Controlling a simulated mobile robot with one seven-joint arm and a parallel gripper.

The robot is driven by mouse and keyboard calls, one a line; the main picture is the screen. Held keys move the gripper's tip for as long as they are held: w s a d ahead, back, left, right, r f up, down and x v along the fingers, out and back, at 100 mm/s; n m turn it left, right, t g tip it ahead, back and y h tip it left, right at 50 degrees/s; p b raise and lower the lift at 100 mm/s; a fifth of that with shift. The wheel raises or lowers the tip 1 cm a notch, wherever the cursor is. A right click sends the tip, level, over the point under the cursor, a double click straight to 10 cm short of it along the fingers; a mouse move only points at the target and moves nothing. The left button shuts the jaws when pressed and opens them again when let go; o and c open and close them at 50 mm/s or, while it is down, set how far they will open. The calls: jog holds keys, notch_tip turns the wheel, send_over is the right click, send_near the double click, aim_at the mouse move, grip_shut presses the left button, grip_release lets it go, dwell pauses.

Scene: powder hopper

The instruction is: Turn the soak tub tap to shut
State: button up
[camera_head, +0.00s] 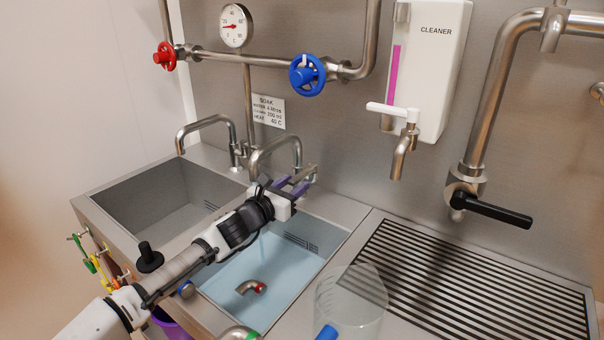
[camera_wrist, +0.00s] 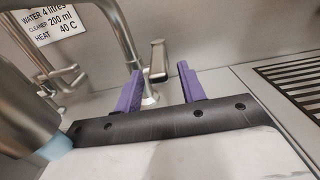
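The soak tub tap (camera_head: 287,141) is a curved steel spout behind the right-hand tub, which holds pale blue water (camera_head: 285,262). Its small steel lever (camera_wrist: 157,60) stands up beside the spout base in the wrist view. My gripper (camera_head: 296,184) is at the tap, its purple fingers spread. In the wrist view my gripper (camera_wrist: 160,80) has the lever between its two fingers, with gaps on both sides; contact is not visible. The spout's mouth (camera_wrist: 30,115) is close at the left, with pale blue at its end. In the head view my arm partly hides the tap.
An empty tub (camera_head: 160,200) with its own tap lies left. A SOAK sign (camera_head: 268,110) is on the wall. A clear jug (camera_head: 350,300) stands at the front, and a slatted drainer (camera_head: 465,285) lies right.

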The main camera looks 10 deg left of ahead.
aim_at(302, 178)
jog(key=shift+p+x, duration=0.45)
jog(key=shift+x, duration=1.7)
grip_shut()
